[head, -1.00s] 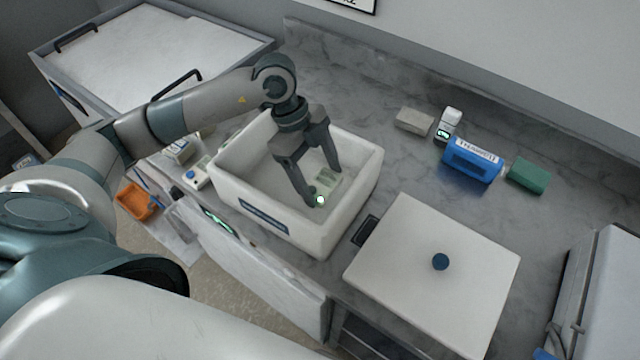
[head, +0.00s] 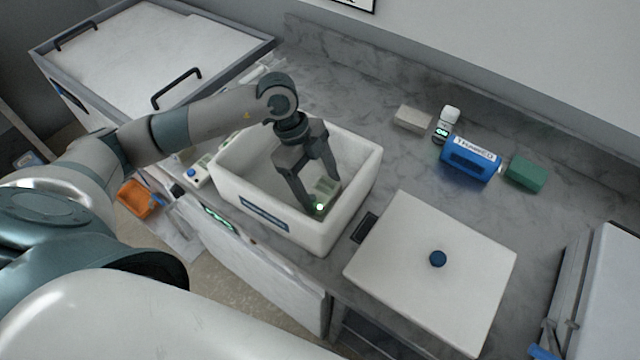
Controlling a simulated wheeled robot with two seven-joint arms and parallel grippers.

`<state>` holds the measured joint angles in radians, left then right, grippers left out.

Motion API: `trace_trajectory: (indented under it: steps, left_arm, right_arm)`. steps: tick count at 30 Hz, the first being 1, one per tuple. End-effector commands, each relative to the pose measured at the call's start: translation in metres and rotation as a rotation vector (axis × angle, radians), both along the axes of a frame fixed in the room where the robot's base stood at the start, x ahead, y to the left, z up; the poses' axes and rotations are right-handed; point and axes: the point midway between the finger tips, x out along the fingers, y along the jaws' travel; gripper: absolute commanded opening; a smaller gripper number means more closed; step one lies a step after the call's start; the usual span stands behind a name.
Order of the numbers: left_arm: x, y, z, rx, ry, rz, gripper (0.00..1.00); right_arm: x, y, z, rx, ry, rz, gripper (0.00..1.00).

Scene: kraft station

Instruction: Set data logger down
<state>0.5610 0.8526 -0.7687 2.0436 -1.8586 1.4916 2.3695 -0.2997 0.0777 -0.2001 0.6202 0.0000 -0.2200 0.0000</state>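The data logger (head: 325,188) is a small pale device with a green light at its near end. It is inside the white open box (head: 333,232) on the counter, near the right part of the inside. My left gripper (head: 322,192) reaches down into the box with one finger on each side of the data logger, and it appears shut on it. The logger's underside is hidden, so I cannot tell whether it touches the box floor. My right gripper is not in view.
A white lid (head: 425,285) with a blue knob lies right of the box.

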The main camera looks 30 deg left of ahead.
Motion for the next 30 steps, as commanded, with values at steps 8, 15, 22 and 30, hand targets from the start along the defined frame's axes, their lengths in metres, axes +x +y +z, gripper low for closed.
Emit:
trace_trajectory:
  steps: [8,15,22,30]
  left_arm:
    - [0.000,0.000,0.000,0.000,0.000,0.000,0.90]
    - [0.001,0.001,0.003,0.000,-0.002,0.001,0.90]
    - [0.002,0.010,0.023,0.001,-0.003,0.000,0.90]
    - [0.004,0.028,0.066,0.002,-0.005,0.001,0.90]
  right_arm:
    - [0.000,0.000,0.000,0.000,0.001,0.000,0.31]
    - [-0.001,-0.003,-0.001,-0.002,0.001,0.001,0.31]
    - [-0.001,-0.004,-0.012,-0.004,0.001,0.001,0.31]
    - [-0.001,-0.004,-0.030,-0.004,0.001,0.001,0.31]
